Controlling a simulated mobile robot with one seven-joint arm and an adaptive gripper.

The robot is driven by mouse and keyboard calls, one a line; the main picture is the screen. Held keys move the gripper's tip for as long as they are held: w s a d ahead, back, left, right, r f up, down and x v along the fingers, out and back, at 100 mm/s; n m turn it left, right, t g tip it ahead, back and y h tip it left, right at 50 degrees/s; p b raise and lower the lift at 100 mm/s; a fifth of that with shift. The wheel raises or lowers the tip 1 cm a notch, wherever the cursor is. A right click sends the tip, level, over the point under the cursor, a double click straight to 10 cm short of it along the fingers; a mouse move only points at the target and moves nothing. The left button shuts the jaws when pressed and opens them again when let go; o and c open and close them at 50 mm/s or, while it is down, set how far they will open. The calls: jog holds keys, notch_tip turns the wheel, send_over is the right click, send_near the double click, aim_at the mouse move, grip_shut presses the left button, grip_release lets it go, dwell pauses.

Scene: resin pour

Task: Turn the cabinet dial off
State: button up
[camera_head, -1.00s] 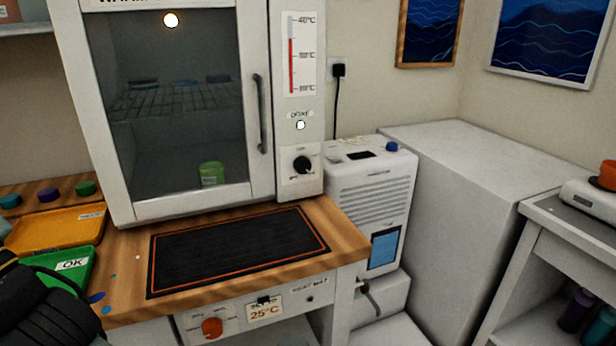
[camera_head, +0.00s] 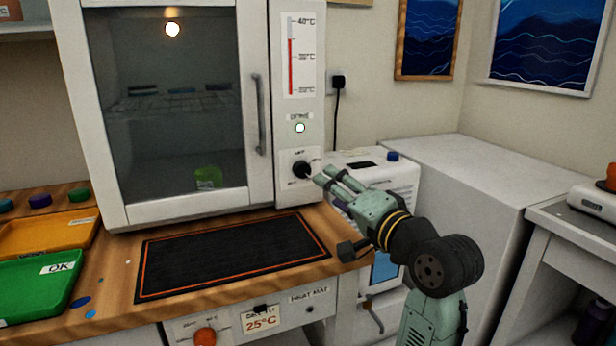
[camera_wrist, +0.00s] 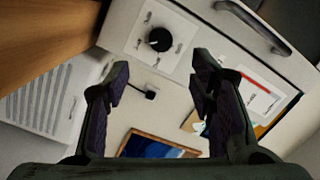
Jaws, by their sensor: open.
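The cabinet dial (camera_head: 301,169) is a black round knob on the panel at the lower right of the white warming cabinet (camera_head: 262,185). A lit indicator (camera_head: 300,128) is above it. In the wrist view the dial (camera_wrist: 159,39) shows between and beyond the fingers, with marks around it on a pale plate. My gripper (camera_head: 323,178) is open and empty, just right of the dial with its fingertips pointing at it. In the wrist view my gripper (camera_wrist: 155,82) has its two fingers wide apart. I see no contact with the dial.
The cabinet's door handle (camera_head: 259,115) is left of the dial. A black mat (camera_head: 235,256) lies on the wooden bench below. A green tray (camera_head: 40,283) and an orange tray (camera_head: 50,236) are at left. A white appliance (camera_head: 400,180) stands behind my gripper.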

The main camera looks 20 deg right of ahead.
aim_at(305, 172)
jog(key=w, duration=0.3)
jog(key=w+a+p, duration=0.1)
jog(key=w, duration=0.2)
jog(key=w+a, duration=0.1)
jog(key=w, duration=0.3)
jog(key=shift+c, duration=0.2)
jog(key=c, duration=1.1)
